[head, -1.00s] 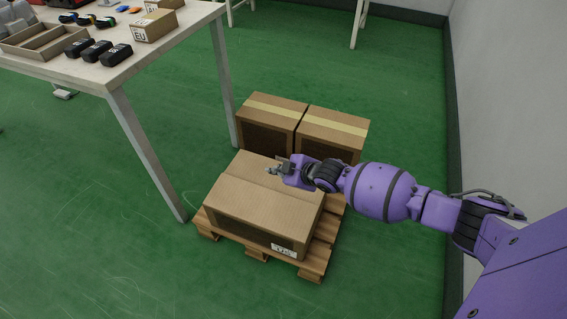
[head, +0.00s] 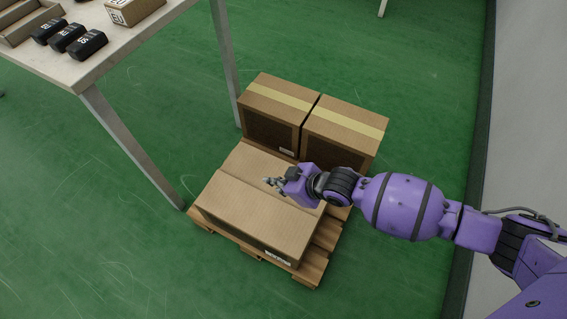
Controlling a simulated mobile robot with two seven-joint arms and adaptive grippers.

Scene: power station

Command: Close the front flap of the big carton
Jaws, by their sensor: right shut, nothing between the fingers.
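The big carton (head: 247,215) sits on a wooden pallet (head: 314,268) on the floor. Its top flaps lie down and look about flat, with a seam running across the top. The front flap (head: 240,211) covers the near part of the top. A label shows low on the front face. My right gripper (head: 268,183) is shut and empty, over the carton's top near the seam and right of its middle. I cannot tell whether it touches the cardboard. It hides a piece of the top's right side. My left gripper is not in view.
Two taped cartons (head: 276,112) and (head: 344,133) stand right behind the big carton. A table (head: 92,68) at the left holds black items and a small box (head: 135,9); its legs stand beside the pallet. A wall (head: 531,110) is on the right. Green floor is clear in front.

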